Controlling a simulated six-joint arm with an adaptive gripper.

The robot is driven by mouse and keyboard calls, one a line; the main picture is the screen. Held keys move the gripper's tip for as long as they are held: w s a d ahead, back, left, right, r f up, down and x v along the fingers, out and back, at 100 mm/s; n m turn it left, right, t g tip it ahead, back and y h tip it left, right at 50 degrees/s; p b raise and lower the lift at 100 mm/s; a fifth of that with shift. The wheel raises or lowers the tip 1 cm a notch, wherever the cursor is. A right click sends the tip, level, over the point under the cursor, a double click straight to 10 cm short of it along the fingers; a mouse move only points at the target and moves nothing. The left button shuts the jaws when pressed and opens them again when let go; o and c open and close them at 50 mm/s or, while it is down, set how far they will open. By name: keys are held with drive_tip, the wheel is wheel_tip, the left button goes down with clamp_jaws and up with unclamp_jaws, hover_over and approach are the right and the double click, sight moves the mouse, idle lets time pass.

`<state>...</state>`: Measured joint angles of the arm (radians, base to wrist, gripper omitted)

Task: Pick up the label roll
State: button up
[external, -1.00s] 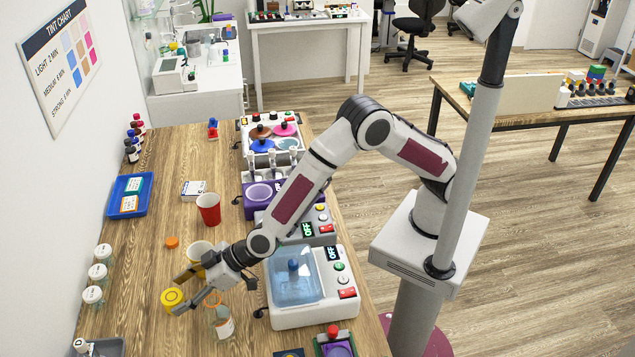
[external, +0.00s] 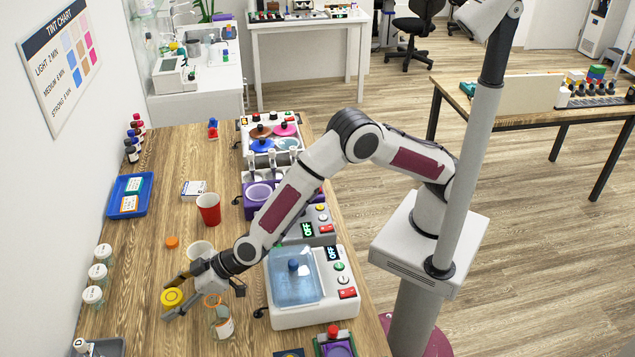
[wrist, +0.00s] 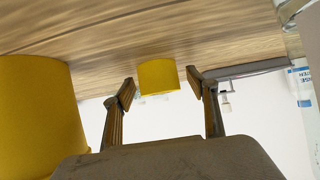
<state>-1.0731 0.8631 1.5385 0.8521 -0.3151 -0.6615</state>
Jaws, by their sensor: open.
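The yellow label roll (external: 172,298) sits near the left front of the wooden bench. In the wrist view the roll (wrist: 157,77) shows between the two fingertips, with a gap on each side. My gripper (external: 179,295) is open and low over the bench, its fingers pointing left at the roll, one toward the back and one toward the front. The fingers of my gripper (wrist: 162,84) do not appear to touch the roll. How deep the roll is between them is hard to tell.
A yellow cup (wrist: 35,115) with a pale inside stands close behind my gripper. A glass jar (external: 222,322) with an orange rim is close in front. An orange lid (external: 172,242) and a red cup (external: 209,209) lie farther back. White-lidded jars (external: 97,273) line the left edge.

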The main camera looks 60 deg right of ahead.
sight(171, 296)
drive_tip(key=c, duration=1.2)
drive_tip(key=shift+c, duration=0.2)
drive_tip(key=shift+r, duration=0.15)
drive_tip(key=shift+r, duration=4.85)
